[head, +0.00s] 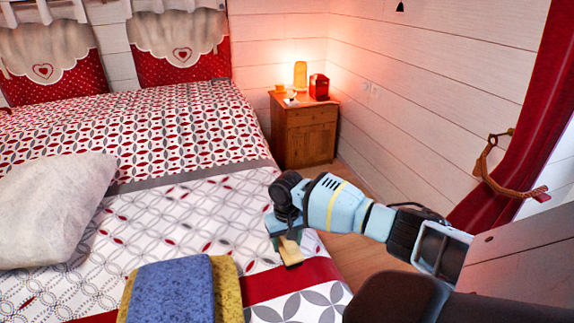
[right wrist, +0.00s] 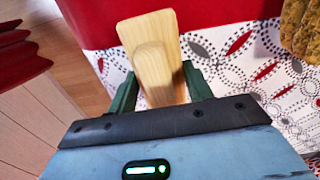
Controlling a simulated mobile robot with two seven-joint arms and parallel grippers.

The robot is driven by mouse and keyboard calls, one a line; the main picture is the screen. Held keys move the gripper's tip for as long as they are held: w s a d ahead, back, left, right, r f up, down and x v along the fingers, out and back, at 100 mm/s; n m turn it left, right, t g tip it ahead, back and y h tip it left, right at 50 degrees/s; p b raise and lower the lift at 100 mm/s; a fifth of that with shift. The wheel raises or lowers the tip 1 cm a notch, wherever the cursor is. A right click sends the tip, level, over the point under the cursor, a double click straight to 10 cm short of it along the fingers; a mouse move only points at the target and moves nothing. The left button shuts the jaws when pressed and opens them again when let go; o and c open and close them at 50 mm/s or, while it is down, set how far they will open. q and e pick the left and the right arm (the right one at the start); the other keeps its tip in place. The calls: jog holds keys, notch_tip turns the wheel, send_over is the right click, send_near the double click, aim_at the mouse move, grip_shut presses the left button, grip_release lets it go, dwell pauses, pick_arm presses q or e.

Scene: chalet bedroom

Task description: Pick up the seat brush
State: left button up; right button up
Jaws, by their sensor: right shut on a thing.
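The seat brush shows its pale wooden body (right wrist: 153,62) in the right wrist view, between the two green fingers of my right gripper (right wrist: 158,92). In the head view the brush (head: 290,252) sticks out below my right gripper (head: 282,240), over the near right part of the bed. The gripper is shut on it. The bristles are hidden, and I cannot tell whether the brush touches the bed cover. My left gripper is not in view.
The bed (head: 190,190) fills the left and middle. Folded blue (head: 172,288) and mustard (head: 228,290) cloths lie at its near edge, with a grey pillow (head: 50,205) at left. A wooden nightstand (head: 305,130) stands behind. A red curtain (head: 520,120) hangs at right.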

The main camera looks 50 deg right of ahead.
notch_tip(320, 180, up, 3)
jog(key=shift+f+p, duration=0.1)
jog(key=shift+p, duration=0.2)
jog(key=s+a+p, duration=0.1)
jog(key=s+a, duration=0.2)
jog(key=s, duration=0.1)
jog(key=s+a+p, duration=0.1)
jog(key=s+a, duration=0.2)
jog(key=s, duration=0.1)
jog(key=s+a+r+p, duration=0.1)
jog(key=s+a, duration=0.2)
jog(key=s, duration=0.2)
jog(key=shift+a, duration=0.15)
